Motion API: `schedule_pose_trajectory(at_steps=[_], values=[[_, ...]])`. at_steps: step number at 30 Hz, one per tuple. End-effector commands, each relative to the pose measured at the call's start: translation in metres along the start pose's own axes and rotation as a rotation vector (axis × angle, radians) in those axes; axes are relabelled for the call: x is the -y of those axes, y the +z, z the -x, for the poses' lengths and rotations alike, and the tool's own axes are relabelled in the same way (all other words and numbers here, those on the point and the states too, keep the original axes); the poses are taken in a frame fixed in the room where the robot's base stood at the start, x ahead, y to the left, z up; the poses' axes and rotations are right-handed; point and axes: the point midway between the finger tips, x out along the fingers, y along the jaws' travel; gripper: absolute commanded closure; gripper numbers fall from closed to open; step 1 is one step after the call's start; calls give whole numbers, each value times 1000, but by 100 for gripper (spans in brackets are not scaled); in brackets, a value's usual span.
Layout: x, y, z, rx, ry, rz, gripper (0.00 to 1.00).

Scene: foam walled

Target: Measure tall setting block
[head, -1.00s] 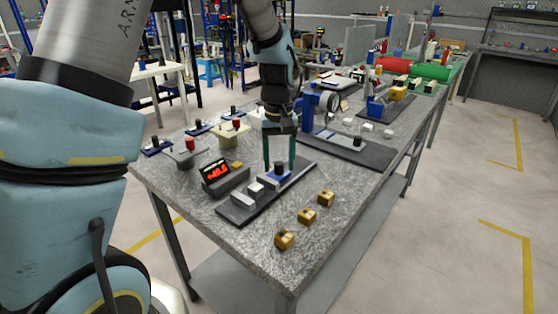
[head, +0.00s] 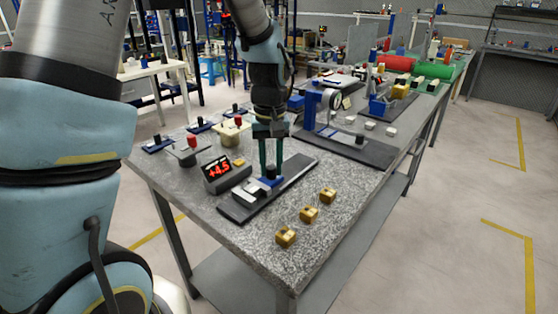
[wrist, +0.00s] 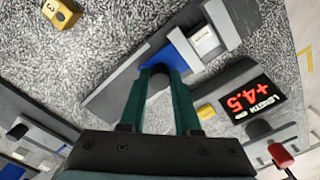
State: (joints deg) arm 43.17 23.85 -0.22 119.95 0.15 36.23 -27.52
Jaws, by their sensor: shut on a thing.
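A length gauge has a dark rail (head: 290,179), a blue slide (head: 267,182) with a black knob (head: 271,171), and grey jaws. A pale block with a small label sits between the jaws in the wrist view (wrist: 204,40); the slide's jaw appears to be against it. The label is too small to read, so I cannot tell whether it is the tall setting block. My gripper (head: 271,164) points down and is shut on the black knob, which shows between its green fingers in the wrist view (wrist: 159,80). The display (wrist: 251,100) reads LENGTH +4.5.
Several brass numbered blocks, one of them here (head: 309,214), lie along the right front of the table (head: 262,243). Fixtures with red knobs (head: 192,141) stand at the left. A blue dial-gauge stand (head: 312,107) stands behind. The table between rail and brass blocks is clear.

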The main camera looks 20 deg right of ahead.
Motion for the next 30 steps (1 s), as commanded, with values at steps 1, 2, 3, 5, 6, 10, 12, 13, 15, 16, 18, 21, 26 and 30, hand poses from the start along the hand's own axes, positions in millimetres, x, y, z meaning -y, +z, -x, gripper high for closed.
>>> schedule_pose_trajectory(at_steps=[1,2,3,5,6,10,12,13,15,16,18,21,26,30], values=[[3,2,0,0,0,2,100],[3,3,0,0,0,1,100],[4,3,0,0,0,1,100],[3,3,0,0,0,1,100],[3,3,0,0,-1,1,100],[4,3,0,1,-1,1,66],[4,3,0,1,-1,1,59],[3,3,0,1,-1,1,55],[3,3,0,1,-1,1,47],[3,3,0,0,-1,1,44],[3,3,0,0,0,0,39],[3,3,0,0,0,0,39],[3,2,2,-1,0,0,39],[2,2,16,-4,2,0,39]])
